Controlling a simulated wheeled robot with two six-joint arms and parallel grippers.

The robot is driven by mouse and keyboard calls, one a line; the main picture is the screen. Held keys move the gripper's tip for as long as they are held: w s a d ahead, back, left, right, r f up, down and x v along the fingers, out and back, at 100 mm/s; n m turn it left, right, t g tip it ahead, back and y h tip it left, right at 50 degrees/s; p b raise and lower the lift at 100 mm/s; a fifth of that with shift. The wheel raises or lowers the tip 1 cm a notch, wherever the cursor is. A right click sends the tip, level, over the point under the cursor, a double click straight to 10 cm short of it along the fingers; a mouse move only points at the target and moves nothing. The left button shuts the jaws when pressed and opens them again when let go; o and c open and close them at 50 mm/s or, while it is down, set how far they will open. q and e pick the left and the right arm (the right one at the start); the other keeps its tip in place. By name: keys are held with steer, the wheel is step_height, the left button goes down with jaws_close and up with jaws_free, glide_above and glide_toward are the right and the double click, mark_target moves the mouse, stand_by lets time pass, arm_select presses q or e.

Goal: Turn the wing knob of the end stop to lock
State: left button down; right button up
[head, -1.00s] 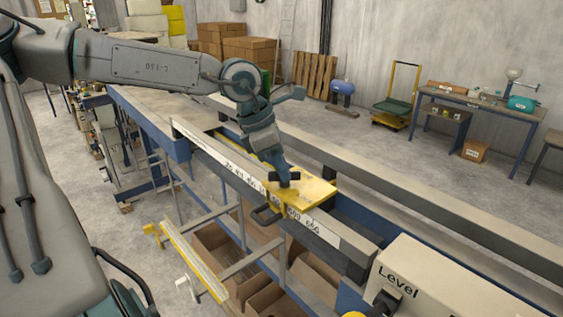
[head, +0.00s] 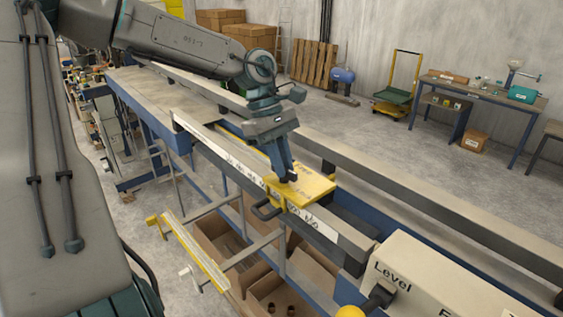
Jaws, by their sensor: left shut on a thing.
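The end stop is a yellow block (head: 314,190) sitting across the rail with the white ruler strip (head: 228,159). My left gripper (head: 286,177) points down onto the top of the end stop near its left part. It is shut on the wing knob, a small dark piece (head: 293,178) mostly hidden by the fingers. A dark loop handle (head: 266,211) sticks out from the end stop's front side. My right gripper is not in view.
A beige box labelled Level (head: 400,268) stands at the lower right. A long grey rail (head: 440,212) runs behind the end stop. A yellow bar (head: 196,250) and cardboard boxes (head: 285,280) are below the bench. The floor behind is largely free.

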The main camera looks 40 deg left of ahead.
arm_select(q)
steer(key=shift+w+m, duration=0.1)
steer(key=shift+m, duration=0.4)
steer(key=c, duration=1.4)
jaws_free()
steer(key=shift+d, duration=0.1)
steer(key=shift+c, duration=0.2)
steer(key=shift+r, duration=0.1)
